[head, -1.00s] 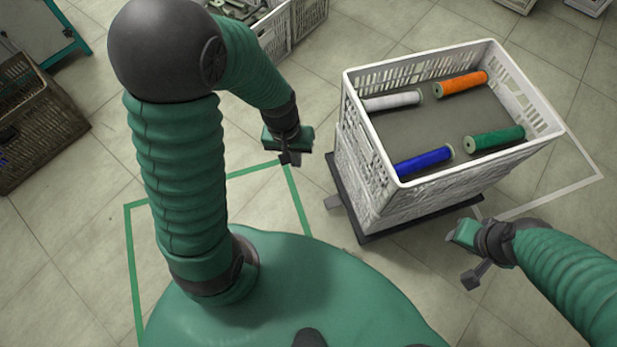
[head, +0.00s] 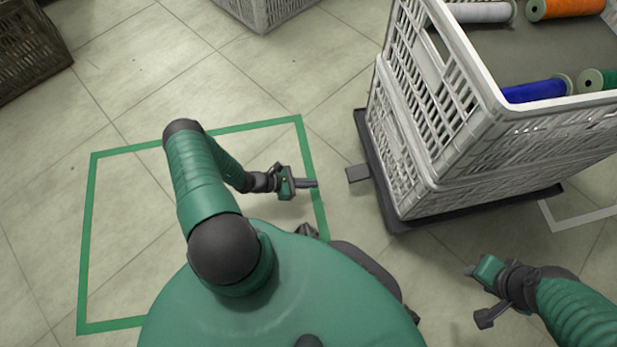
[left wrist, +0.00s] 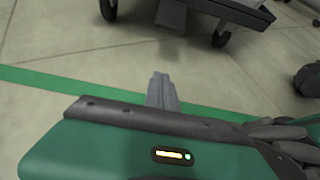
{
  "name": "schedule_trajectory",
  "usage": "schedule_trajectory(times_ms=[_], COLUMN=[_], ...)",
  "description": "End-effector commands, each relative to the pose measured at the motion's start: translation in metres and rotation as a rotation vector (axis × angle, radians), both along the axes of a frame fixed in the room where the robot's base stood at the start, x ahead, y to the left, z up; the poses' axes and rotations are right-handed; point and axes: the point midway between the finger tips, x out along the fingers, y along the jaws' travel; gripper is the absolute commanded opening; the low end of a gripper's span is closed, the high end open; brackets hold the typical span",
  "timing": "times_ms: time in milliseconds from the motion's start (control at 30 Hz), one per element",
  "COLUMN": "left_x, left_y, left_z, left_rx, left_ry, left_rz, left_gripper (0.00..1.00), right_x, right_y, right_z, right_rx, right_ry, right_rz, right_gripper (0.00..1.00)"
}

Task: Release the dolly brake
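The dolly (head: 400,226) is a dark, low platform under the white crates. A small grey tab that looks like its brake pedal (head: 357,173) sticks out from its left side. In the left wrist view the tab (left wrist: 171,14) shows at the top, between two dark wheels. My left gripper (head: 312,184) is low, just left of the tab and apart from it. Its fingers (left wrist: 162,92) are together with nothing between them. My right gripper (head: 470,270) is right of the dolly's near corner, touching nothing; its finger gap is not clear.
Stacked white crates (head: 440,150) on the dolly hold colored bobbins, including a blue one (head: 536,90). A green floor outline (head: 200,133) lies at left, a white one (head: 585,220) at right. Another crate (head: 262,12) stands at the back. Floor between is clear.

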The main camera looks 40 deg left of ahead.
Motion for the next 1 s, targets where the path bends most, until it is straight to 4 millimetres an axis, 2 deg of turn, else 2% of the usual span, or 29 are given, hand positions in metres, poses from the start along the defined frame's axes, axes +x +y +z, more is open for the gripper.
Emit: schedule_trajectory(times_ms=[700,1000], left_x=[0.079,0.104], left_y=[-0.063,-0.082], left_z=[0.001,0.003], left_rx=[-0.001,-0.005], left_ry=[0.002,-0.002], left_rz=[-0.007,-0.008], left_gripper=[0.0,0.0], right_x=[0.0,0.0], right_y=[0.0,0.0], right_z=[0.002,0.002], right_rx=[0.0,0.0], right_ry=[0.0,0.0], right_rz=[0.0,0.0], right_gripper=[0.36,0.36])
